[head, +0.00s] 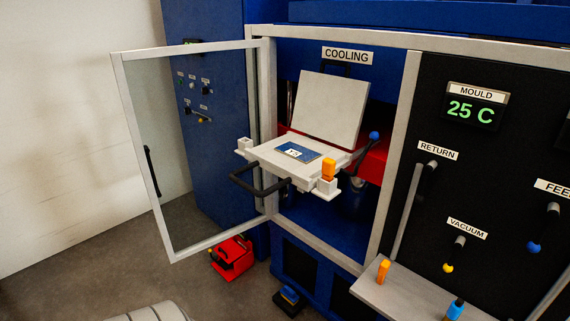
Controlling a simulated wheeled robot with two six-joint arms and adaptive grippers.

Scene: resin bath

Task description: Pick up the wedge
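No thing in view is clearly the wedge. A small orange piece (383,270) stands on the grey ledge (405,299) at lower right; its shape is too small to tell if it is a wedge. Another orange block (328,169) sits on the front right corner of the pale mould (273,149), which is open, with its upper plate (331,108) tilted up. Neither of my grippers is in view.
The framed glass door (128,91) of the cooling cabinet stands open to the left. A black handle (262,187) juts from the mould's front. A blue-topped item (455,308) stands on the ledge. A red box (232,257) and a pedal (289,297) are on the floor.

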